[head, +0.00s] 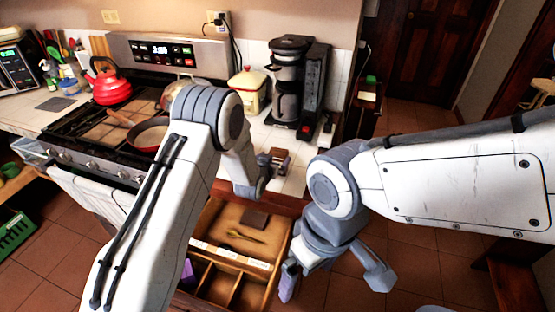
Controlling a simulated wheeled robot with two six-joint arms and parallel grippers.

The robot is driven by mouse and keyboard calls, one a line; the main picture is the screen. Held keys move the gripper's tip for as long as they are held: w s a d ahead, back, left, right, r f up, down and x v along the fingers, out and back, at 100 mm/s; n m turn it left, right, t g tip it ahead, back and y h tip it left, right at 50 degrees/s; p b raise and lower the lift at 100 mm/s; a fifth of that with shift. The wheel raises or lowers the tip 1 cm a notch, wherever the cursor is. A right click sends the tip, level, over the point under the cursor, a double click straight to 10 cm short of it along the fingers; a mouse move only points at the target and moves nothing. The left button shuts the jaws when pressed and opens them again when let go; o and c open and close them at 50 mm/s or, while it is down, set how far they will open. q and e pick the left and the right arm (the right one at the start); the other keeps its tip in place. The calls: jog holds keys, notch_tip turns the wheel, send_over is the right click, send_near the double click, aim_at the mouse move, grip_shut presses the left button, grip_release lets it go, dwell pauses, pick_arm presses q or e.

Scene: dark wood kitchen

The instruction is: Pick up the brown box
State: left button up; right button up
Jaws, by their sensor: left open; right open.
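A small brown box-like object (281,155) sits on the counter near its front edge, right beside my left gripper (257,183). The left gripper is open, and the arm and wrist hide part of it; I cannot tell whether it touches the object. A flat dark brown box-like piece (255,218) lies in the back of the open drawer (221,212), below the counter. My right gripper (333,279) is open and empty, fingers spread wide, to the right of the drawer and apart from both brown things.
The drawer also holds a yellow-handled tool (243,236) and has divided compartments in front. A black coffee maker (291,85) and a cream canister (249,92) stand farther back on the counter. The stove (100,130) with a red kettle (108,82) is left.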

aim_at(277, 157)
pick_arm(q)
jog(key=shift+f+p+x, duration=0.2)
jog(key=shift+p+x, duration=0.95)
jog(key=shift+x, duration=1.2)
jog(key=shift+w+d+f, duration=0.15)
jog(key=shift+w+f, duration=0.05)
jog(key=shift+w, duration=0.05)
jog(key=c, duration=1.2)
